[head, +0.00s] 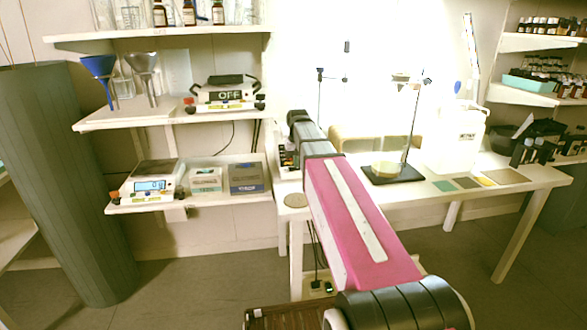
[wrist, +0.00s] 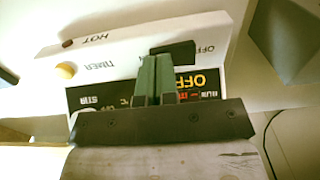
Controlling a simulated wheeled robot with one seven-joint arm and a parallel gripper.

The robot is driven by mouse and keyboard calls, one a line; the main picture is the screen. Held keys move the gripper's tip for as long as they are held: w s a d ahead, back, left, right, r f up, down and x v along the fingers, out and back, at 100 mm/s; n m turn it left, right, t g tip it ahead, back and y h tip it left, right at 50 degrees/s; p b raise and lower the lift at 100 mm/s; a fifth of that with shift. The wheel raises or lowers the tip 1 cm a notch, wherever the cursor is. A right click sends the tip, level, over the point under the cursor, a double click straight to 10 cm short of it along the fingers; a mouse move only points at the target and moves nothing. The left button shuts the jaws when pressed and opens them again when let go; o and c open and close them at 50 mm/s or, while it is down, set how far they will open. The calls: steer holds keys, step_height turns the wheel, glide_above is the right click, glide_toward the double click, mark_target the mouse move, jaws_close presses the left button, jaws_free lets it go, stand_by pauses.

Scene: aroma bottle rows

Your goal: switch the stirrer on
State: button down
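In the wrist view, the white front panel of the stirrer (wrist: 115,65) fills the upper middle, its lettering upside down. It has a brown knob marked HOT, a yellow knob (wrist: 66,70) marked TIMER, and a dark display (wrist: 208,83) reading OFF in yellow. A black switch (wrist: 182,50) sits beside a printed OFF. My gripper (wrist: 157,62) has its fingers together with nothing between them. The fingertips overlap the switch's left part; contact cannot be told. In the head view my arm hides the gripper, and I cannot tell which device it faces.
In the head view, a device showing OFF (head: 226,107) stands on the middle shelf, and a balance (head: 152,183) below it. A stand with a black base (head: 392,177) and a white canister (head: 455,140) are on the table right of my arm. Funnels stand at left.

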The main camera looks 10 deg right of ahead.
stand_by(0.3)
steer(key=shift+r, duration=3.4)
